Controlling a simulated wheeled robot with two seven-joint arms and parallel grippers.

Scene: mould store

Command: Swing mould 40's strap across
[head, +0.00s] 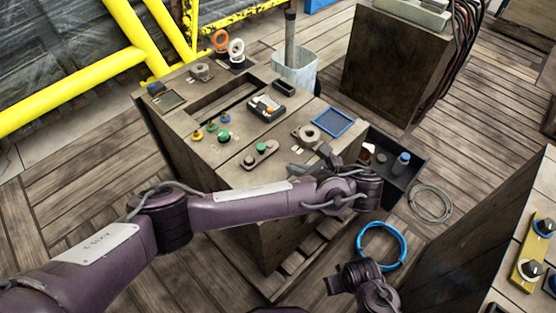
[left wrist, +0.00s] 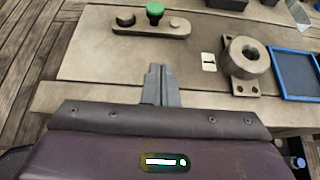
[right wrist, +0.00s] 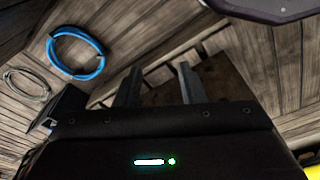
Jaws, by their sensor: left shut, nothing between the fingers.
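A flat tan strap (head: 260,154) with rounded ends lies on the mould-like wooden block (head: 232,172). A green knob (left wrist: 155,10) stands at its middle, with a dark round knob (left wrist: 126,19) at one end and a low stud at the other. I cannot read a number 40 anywhere. My left gripper (head: 298,168) is shut and empty; its grey fingers (left wrist: 161,82) are over the block's near edge, short of the strap and apart from it. My right gripper (right wrist: 159,84) is open and empty, low in front of the block.
A flanged round boss (left wrist: 243,57) and a small white label (left wrist: 208,62) are right of the strap. A blue-rimmed tray (head: 332,122) lies beyond. Small coloured knobs (head: 211,126) stand left. A dark bin (head: 411,166) adjoins the block's right side; a blue hose coil (head: 382,246) lies on the floor.

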